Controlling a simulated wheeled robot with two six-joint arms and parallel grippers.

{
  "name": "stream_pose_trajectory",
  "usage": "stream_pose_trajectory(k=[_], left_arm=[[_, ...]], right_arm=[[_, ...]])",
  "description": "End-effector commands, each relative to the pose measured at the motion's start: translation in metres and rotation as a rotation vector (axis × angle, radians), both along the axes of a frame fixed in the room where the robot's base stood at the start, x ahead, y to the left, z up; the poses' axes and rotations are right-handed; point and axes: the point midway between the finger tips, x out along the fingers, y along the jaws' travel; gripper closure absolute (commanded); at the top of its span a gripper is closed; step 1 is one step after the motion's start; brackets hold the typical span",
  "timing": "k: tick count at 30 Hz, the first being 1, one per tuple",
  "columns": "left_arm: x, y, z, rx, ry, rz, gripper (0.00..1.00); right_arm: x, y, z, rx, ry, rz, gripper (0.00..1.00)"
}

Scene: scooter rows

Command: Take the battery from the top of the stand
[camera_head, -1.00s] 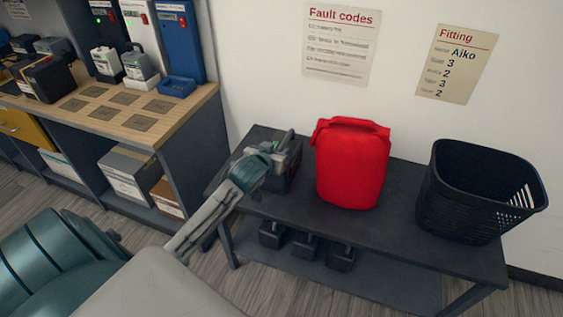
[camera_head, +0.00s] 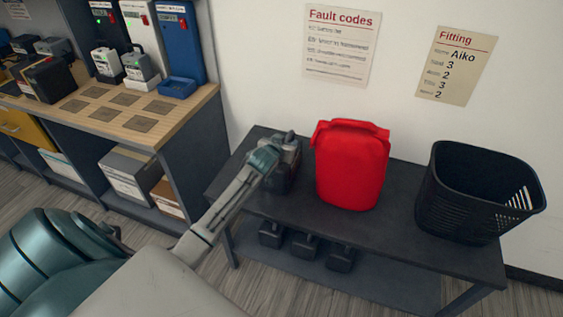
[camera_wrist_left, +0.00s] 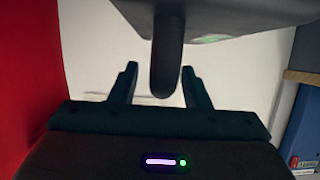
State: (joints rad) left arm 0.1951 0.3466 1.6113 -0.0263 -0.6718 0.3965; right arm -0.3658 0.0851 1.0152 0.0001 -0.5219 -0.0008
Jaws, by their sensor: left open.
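The dark battery (camera_head: 285,178) stands on the left end of the top of the dark stand (camera_head: 400,215), mostly hidden behind my left gripper and arm. My left gripper (camera_head: 287,142) is at the upper part of the battery. In the left wrist view my open left gripper (camera_wrist_left: 159,85) has its two dark fingers on either side of the battery's dark handle (camera_wrist_left: 166,55). A gap shows on both sides of the handle. My right gripper is not in view.
A red jerrycan (camera_head: 350,165) stands close to the right of the battery. A black basket (camera_head: 470,200) is at the stand's right end. Several dark batteries (camera_head: 304,246) sit on the lower shelf. A workbench (camera_head: 165,125) with chargers is at left.

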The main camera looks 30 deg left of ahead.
Motion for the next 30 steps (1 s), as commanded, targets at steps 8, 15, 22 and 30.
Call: stream_pose_trajectory(k=[8, 15, 22, 30], left_arm=[[-0.0004, -0.0002, -0.0002, 0.0, 0.0, 0.0, 0.81], [-0.0006, -0.0002, -0.0002, 0.0, 0.0, 0.0, 1.0], [-0.0006, -0.0003, -0.0002, 0.0, 0.001, 0.0, 1.0], [-0.0007, -0.0004, -0.0003, 0.0, 0.001, 0.0, 1.0]], right_arm=[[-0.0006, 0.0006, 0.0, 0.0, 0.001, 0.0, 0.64], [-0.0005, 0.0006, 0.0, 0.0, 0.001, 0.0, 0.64], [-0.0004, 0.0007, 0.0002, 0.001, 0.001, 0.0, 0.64], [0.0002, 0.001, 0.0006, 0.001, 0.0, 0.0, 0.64]])
